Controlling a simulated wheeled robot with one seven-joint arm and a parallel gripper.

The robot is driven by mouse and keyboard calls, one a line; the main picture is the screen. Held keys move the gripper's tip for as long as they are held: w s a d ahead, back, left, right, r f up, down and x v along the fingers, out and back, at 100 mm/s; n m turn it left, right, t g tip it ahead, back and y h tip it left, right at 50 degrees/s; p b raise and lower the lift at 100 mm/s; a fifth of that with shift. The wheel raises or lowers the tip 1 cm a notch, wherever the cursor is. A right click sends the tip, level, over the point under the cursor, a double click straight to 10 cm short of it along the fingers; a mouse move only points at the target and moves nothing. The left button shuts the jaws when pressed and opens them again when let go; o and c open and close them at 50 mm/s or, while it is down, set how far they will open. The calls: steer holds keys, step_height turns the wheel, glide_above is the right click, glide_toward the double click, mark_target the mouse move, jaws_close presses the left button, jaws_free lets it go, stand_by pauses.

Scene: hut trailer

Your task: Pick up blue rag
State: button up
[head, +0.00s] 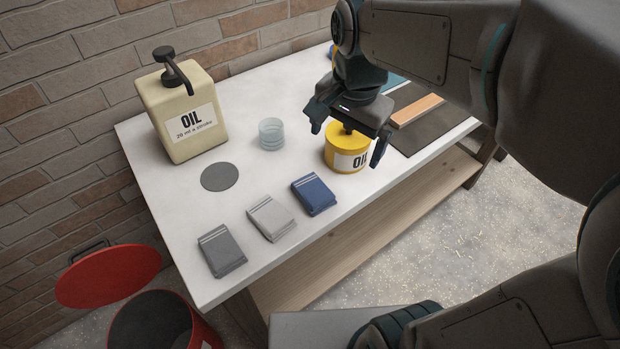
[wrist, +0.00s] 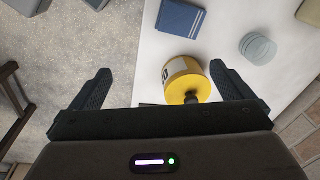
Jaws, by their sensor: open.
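The blue rag (head: 313,194) lies folded on the white table near its front edge, to the right of a light grey rag. It also shows at the top of the wrist view (wrist: 181,17). My gripper (head: 346,142) is open and empty, above and around the yellow oil tin, to the right of and behind the blue rag in the head view. In the wrist view the two fingers (wrist: 160,82) are spread wide, and the blue rag lies beyond them. No finger touches the rag.
The yellow oil tin (head: 343,161) stands close to my fingers. A light grey rag (head: 271,218), a dark grey rag (head: 222,251), clear stacked cups (head: 271,134), a grey disc (head: 220,176) and a cream oil jug (head: 183,118) are on the table (head: 180,235). A red bin (head: 160,322) stands below.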

steer(key=w+a+f+m+g+b, duration=0.1)
steer(key=w+a+f+m+b, duration=0.2)
steer(key=w+a+f, duration=0.15)
steer(key=m+b, duration=0.1)
glide_above(313, 190)
steer(key=f, duration=0.8)
steer(key=shift+a+f, duration=0.2)
steer(key=shift+f, duration=0.2)
steer(key=shift+d+f, duration=0.2)
steer(key=shift+f, duration=2.55)
steer(key=c, duration=0.8)
